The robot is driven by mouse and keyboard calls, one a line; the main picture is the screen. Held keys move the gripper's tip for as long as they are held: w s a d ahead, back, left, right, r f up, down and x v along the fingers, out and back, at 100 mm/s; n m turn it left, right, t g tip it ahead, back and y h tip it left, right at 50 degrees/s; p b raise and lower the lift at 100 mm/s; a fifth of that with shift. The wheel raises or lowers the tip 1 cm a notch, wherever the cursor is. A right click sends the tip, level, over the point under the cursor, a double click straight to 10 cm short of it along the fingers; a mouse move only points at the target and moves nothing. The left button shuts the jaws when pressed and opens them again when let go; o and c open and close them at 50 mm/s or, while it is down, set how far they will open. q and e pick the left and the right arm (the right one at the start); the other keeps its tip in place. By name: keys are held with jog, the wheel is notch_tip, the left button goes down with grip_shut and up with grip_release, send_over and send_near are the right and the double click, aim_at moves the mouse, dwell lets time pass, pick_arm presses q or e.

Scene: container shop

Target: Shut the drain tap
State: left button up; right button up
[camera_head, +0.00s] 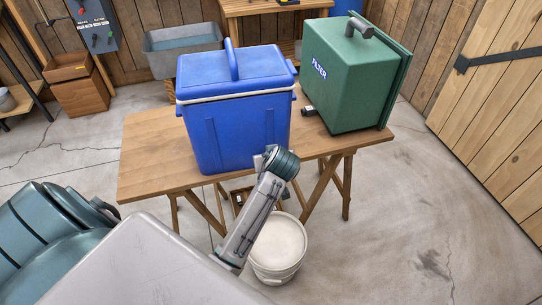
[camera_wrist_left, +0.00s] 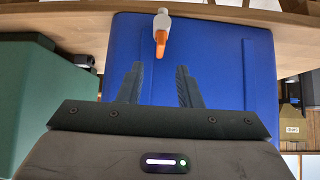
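The blue cooler (camera_head: 235,135) stands upright on the wooden table, lid on. Its drain tap, with a white body and orange lever (camera_wrist_left: 161,45), shows low on the cooler's front in the wrist view, which is upside down. The lever lies in line with the body; I cannot tell if the tap is open or shut. My left gripper (camera_wrist_left: 157,85) is open and empty in front of the blue wall (camera_wrist_left: 220,60), its fingers apart below the tap in that picture. In the head view my arm hides the tap, and the left fingertips are not clear. My right gripper is not in view.
A white bucket (camera_head: 278,250) stands on the floor before the table (camera_head: 150,160). A green FILTER box (camera_head: 350,75) stands on the table to the cooler's right, with a small black fitting (camera_head: 308,111) beside it. The table's left end is bare.

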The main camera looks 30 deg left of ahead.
pick_arm(q)
jog(key=p+x, duration=0.1)
jog(key=x, duration=0.5)
jog(key=shift+w+a+f, duration=0.15)
jog(key=shift+f, duration=0.1)
grip_shut()
